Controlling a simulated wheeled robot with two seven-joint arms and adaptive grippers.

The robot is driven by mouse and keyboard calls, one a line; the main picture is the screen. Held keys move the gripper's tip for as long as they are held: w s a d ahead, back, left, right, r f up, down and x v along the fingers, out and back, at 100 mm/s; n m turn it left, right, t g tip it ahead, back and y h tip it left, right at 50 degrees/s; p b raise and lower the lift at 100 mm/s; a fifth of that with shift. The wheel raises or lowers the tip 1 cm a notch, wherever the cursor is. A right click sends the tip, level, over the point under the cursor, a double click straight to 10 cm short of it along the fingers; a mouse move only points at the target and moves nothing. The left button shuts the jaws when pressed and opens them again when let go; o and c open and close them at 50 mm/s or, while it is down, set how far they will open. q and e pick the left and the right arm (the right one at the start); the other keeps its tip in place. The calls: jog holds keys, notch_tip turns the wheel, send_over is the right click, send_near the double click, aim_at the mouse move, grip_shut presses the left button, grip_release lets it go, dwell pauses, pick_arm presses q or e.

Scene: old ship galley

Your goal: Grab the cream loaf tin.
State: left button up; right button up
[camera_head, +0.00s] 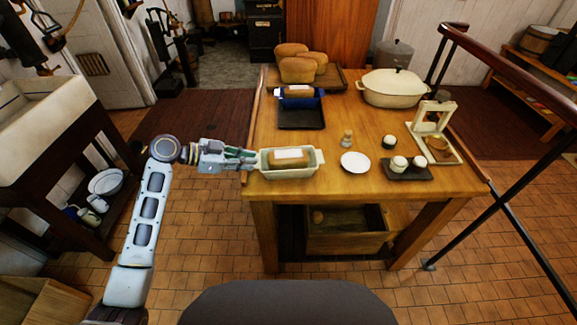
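The cream loaf tin (297,174) stands at the near left edge of the wooden table (370,183). The view is too small to show whether the fingers are closed on the tin's end. My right gripper is not in view.
A blue loaf tin (297,102) and dark tray (302,117) lie behind. A small shaker (347,138), white saucer (355,162), dark tray with white pots (407,173) and cream frame stand (418,128) are to the right. A cream casserole (393,88) stands farther back.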

aim_at(279, 170)
pick_arm(q)
jog(key=m, duration=0.1)
jog(key=s+m+g, duration=0.1)
jog(key=m, duration=0.1)
jog(key=shift+s+f, duration=0.15)
jog(key=shift+f, duration=0.25)
jog(key=shift+d, duration=0.1)
jog(key=p+x, duration=0.1)
jog(key=x, duration=0.6)
jog(key=shift+d+f, duration=0.15)
jog(key=shift+w+d+f, duration=0.2)
jog(key=shift+d, duration=0.15)
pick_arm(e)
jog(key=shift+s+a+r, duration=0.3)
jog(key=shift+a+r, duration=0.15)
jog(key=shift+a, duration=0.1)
pick_arm(q)
jog(key=shift+d+f, duration=0.1)
jog(key=shift+d, duration=0.1)
